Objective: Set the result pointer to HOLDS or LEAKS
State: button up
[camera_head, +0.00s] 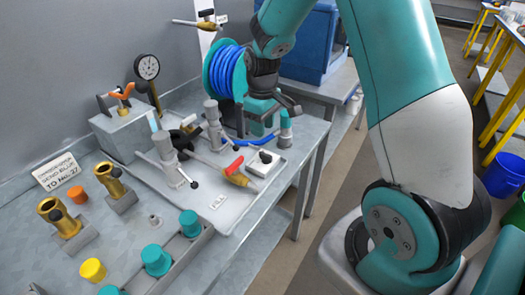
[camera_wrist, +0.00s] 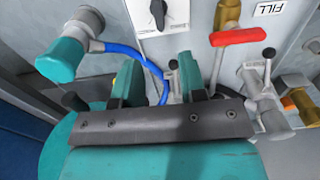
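The result pointer seems to be the black knob (camera_head: 265,156) on a small white plate (camera_head: 257,168) near the right front edge of the tray. In the wrist view the knob (camera_wrist: 158,10) shows at the top edge on its white plate (camera_wrist: 174,20), partly cut off. Its HOLDS and LEAKS lettering is too small to read, so I cannot tell its setting. My gripper (camera_head: 288,104) is above the bench's far right part, behind the plate and apart from it. In the wrist view my gripper (camera_wrist: 160,82) has its two teal fingers apart with nothing between them.
A red-handled brass valve (camera_head: 238,174) lies close left of the plate. A teal-capped grey fitting (camera_head: 285,130) with a blue hose stands just behind it. Grey valve posts (camera_head: 170,158) and a blue hose reel (camera_head: 226,70) are further left. The bench's right edge is near.

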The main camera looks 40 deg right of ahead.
aim_at(263, 153)
notch_tip(263, 153, down, 10)
jog(key=shift+r+p, duration=0.2)
jog(key=shift+p, duration=0.25)
grip_shut()
